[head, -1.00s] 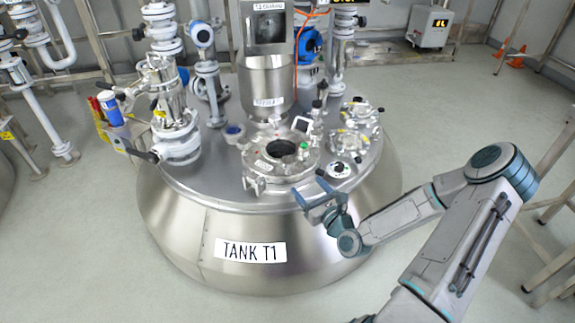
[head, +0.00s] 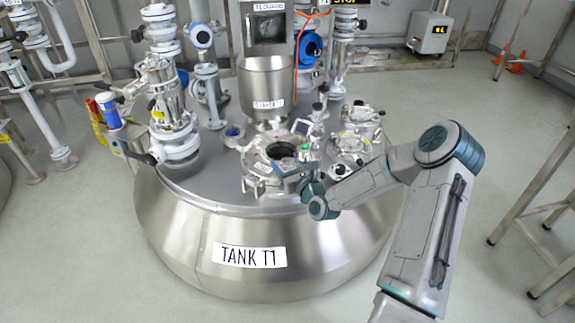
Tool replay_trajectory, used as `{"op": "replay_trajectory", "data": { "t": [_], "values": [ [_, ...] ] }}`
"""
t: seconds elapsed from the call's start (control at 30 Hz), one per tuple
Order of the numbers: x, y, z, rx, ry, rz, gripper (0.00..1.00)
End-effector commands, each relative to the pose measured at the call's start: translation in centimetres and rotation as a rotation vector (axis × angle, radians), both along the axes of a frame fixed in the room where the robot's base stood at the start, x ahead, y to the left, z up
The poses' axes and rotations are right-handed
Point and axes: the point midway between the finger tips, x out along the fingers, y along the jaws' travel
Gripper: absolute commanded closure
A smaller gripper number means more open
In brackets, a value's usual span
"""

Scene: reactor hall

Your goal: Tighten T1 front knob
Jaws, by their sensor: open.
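Tank T1 (head: 215,218) is a large steel vessel with a white "TANK T1" label (head: 249,256) on its front. On its top is a round manhole (head: 256,162) with a dark open centre and clamp fittings around its rim. A small fitting at the manhole's front edge (head: 255,186) may be the front knob; it is too small to tell. My gripper (head: 283,174) is at the right front of the manhole, over its rim, and is open. It hides part of the rim there. I cannot tell whether it touches anything.
A steel charging hopper (head: 267,84) stands behind the manhole. A valve assembly (head: 172,115) rises at the left of the tank top. Smaller flanged ports (head: 357,122) sit at the right. A metal frame (head: 530,180) stands on the right floor.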

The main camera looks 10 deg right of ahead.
Motion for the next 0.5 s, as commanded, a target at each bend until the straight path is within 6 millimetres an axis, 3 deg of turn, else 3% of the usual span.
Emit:
{"op": "replay_trajectory", "data": {
  "t": [0.2, 0.37, 0.5],
  "values": [
    [0.01, 0.00, 0.01, 0.000, 0.000, 0.000, 0.32],
    [0.00, -0.01, 0.01, 0.000, 0.000, 0.000, 0.77],
    [-0.01, 0.00, 0.00, 0.000, 0.000, -0.001, 0.77]
  ]
}}
